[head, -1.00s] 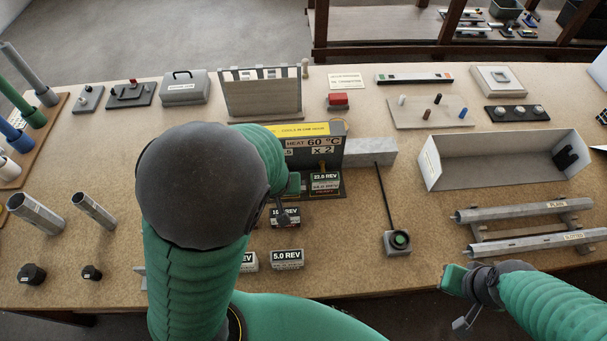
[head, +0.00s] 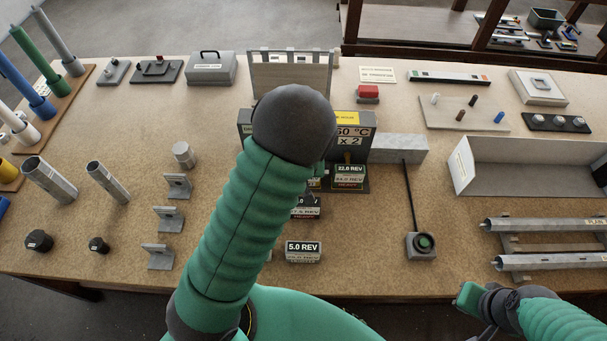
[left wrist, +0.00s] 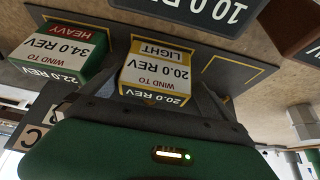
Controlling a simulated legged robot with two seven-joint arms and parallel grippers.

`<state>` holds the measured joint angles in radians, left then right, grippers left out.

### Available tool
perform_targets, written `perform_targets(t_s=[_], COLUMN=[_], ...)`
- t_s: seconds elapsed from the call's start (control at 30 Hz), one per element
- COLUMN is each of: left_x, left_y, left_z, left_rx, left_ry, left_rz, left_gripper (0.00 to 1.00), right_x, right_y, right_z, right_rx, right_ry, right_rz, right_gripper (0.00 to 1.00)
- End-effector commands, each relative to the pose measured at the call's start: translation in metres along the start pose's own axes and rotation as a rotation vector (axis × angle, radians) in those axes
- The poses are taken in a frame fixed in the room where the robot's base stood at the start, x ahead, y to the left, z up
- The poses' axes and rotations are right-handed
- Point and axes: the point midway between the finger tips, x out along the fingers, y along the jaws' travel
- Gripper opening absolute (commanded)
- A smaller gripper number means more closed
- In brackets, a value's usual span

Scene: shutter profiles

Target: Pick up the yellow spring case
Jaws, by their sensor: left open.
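The yellow spring case (left wrist: 155,75), marked "WIND TO 20.0 REV LIGHT", stands in an outlined place on a dark base in the left wrist view. My left gripper (left wrist: 160,88) is open, with its grey fingers on either side of this case; whether they touch it I cannot tell.
A green heavy case (left wrist: 68,52) stands close beside the yellow one; it also shows in the head view (head: 350,176). A 5.0 REV case (head: 303,252) lies nearer the front.

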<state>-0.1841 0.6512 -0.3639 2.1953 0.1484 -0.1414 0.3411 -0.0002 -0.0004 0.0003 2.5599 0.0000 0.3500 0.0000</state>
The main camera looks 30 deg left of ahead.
Motion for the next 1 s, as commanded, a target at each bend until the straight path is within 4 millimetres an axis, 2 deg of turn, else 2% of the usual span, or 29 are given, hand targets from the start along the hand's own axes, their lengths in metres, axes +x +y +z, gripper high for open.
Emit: perform_targets(t_s=[0.07, 0.27, 0.8, 1.0], left_x=[0.0064, 0.0061, 0.0066, 0.0059], left_y=[0.0005, 0.0011, 0.0003, 0.0001], left_z=[0.0005, 0.0005, 0.0000, 0.0000], left_rx=[0.000, 0.000, 0.000, 0.000], left_ry=[-0.001, 0.001, 0.000, -0.001], left_rz=[0.000, 0.001, 0.000, 0.000], left_gripper=[1.00, 0.99, 0.29, 0.29], right_x=[0.0000, 0.0002, 0.0003, 0.0003], right_y=[0.0001, 0.0002, 0.0001, 0.0002], right_z=[0.0001, 0.0002, 0.0002, 0.0002], right_rx=[0.000, 0.001, 0.000, 0.000], right_ry=[0.000, -0.001, -0.001, -0.001], right_rz=[0.000, 0.000, 0.000, 0.000], right_gripper=[0.00, 0.00, 0.00, 0.00])
